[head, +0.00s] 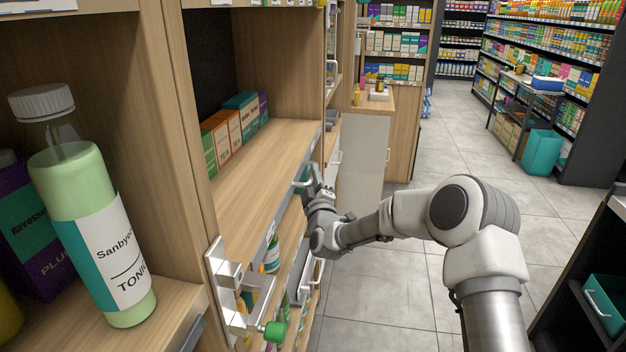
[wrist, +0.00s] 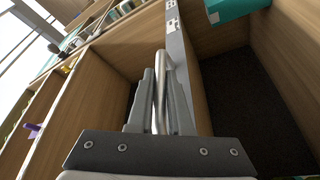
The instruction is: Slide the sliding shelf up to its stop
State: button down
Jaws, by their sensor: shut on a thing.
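The sliding shelf (head: 262,160) is a light wooden board in the tall cabinet, with a grey strip along its front edge. Its handle (head: 301,183) is a small metal bar on that edge. My gripper (head: 311,184) is at the shelf's front edge, shut on the handle. In the wrist view the two grey fingers of my gripper (wrist: 161,98) close on either side of the bright curved handle bar (wrist: 161,68). The shelf's edge strip (wrist: 180,45) runs just right of it. The shelf's stop cannot be made out.
A green tonic bottle (head: 82,215) stands in the left bay. Bottles and boxes fill the space below. The tiled aisle (head: 400,290) at right is clear.

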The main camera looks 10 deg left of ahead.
notch_tip(320, 180, up, 12)
jog(key=b, duration=0.1)
jog(key=shift+r, duration=0.2)
jog(key=c, duration=0.8)
grip_release()
jog(key=shift+c, duration=0.2)
jog(key=shift+f, duration=0.25)
jog(key=b+v, duration=0.2)
jog(key=v, duration=1.5)
jog(key=shift+s+f, duration=0.2)
jog(key=shift+f, duration=0.1)
